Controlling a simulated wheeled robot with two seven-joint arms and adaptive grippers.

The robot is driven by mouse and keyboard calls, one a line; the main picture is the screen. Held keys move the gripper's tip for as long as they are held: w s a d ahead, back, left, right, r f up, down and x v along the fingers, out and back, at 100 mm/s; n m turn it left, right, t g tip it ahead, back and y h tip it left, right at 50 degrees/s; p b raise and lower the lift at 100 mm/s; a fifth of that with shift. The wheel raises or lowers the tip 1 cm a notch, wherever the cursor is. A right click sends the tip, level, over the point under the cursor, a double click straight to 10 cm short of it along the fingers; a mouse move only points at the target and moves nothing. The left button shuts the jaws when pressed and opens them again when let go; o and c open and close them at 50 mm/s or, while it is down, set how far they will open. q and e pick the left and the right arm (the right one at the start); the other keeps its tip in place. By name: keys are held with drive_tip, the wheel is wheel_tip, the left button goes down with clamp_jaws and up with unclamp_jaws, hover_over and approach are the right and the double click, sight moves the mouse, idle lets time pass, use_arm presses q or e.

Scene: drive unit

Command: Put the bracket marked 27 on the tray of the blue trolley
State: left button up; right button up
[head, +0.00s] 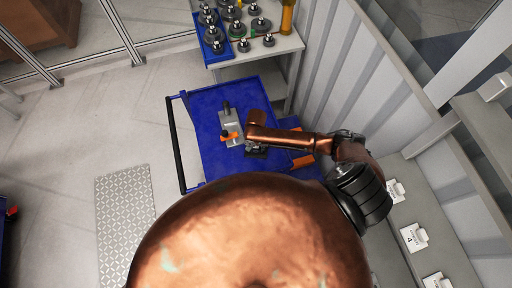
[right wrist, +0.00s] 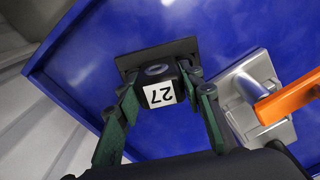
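The bracket marked 27 (right wrist: 160,92) shows in the right wrist view as a dark block with a white label and a flat dark base plate. Its plate is at the blue trolley's tray (right wrist: 75,65); I cannot tell whether it rests there or hangs just above. My right gripper (right wrist: 162,88) has a finger close against each side of the block and looks shut on it. In the head view the right gripper (head: 257,150) is over the right part of the blue trolley (head: 262,92), partly hidden by my arm. My left gripper is not in view.
A grey metal fixture with an orange part (head: 230,128) sits on the tray beside the bracket; it also shows in the right wrist view (right wrist: 255,95). A bench (head: 275,48) behind holds a blue tray of dark parts. A ribbed wall stands to the right.

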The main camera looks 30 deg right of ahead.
drive_tip(key=o, duration=0.4)
drive_tip(key=shift+o, duration=0.2)
wheel_tip(320, 180, up, 12)
drive_tip(key=shift+b, duration=0.35)
drive_tip(key=shift+r, duration=0.1)
